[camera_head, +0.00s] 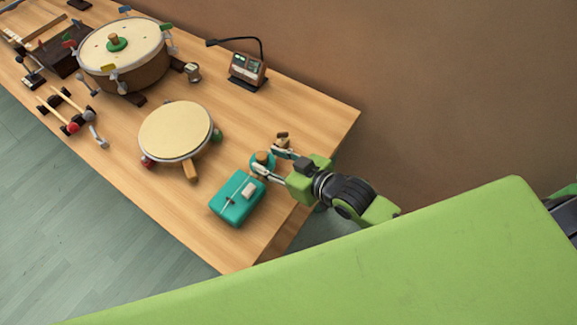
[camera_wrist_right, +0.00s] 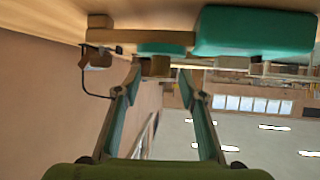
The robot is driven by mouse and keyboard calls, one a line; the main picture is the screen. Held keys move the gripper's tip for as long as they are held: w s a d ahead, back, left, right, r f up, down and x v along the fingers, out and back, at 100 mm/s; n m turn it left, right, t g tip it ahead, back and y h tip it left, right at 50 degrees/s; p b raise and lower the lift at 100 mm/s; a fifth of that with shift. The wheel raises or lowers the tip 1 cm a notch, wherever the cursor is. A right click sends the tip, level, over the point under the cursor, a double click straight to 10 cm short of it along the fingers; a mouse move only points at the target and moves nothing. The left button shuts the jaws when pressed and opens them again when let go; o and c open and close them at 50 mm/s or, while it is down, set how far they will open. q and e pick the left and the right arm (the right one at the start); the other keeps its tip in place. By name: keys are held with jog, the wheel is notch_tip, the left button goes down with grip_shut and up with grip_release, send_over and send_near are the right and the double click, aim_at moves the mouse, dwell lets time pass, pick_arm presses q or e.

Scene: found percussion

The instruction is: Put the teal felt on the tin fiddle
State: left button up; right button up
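The tin fiddle has a teal box body (camera_head: 229,209) with a pale block on top, near the table's right end. Its wooden neck (camera_wrist_right: 115,37) shows in the right wrist view, beside the teal body (camera_wrist_right: 255,32). The teal felt (camera_head: 269,158) is a round disc with a wooden knob, in line with the neck. In the wrist view the felt (camera_wrist_right: 160,48) overlaps the neck; I cannot tell whether they touch. My right gripper (camera_head: 266,160) is open, its fingers on either side of the knob, with small gaps showing. My left gripper is out of view.
A round drum on short feet (camera_head: 175,130) stands left of the fiddle. A larger drum (camera_head: 125,50) with a green knobbed felt (camera_head: 117,44) is farther left. A lamp-like device (camera_head: 247,70) stands at the back. The wall is behind, and the table's right edge is near.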

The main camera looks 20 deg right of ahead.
jog(key=v, duration=0.9)
jog(key=shift+s+d+b, duration=0.15)
jog(key=shift+s+b, duration=0.15)
jog(key=shift+r, duration=0.1)
jog(key=s+d+f+m+g+h, duration=0.2)
jog(key=s+d+f+g+h, duration=0.15)
jog(key=s, duration=0.35)
jog(key=s+d+f+m+g+h, duration=0.2)
jog(key=s+d+f+g+h, duration=0.15)
jog(key=s+f, duration=0.2)
notch_tip(320, 180, down, 24)
jog(key=s+g, duration=0.2)
jog(key=s+d+f+g, duration=0.1)
jog(key=s+d+f, duration=0.1)
jog(key=s+f, duration=1.4)
jog(key=shift+s+d+f+y, duration=0.2)
jog(key=shift+s+f+y, duration=0.1)
jog(key=shift+f, duration=0.55)
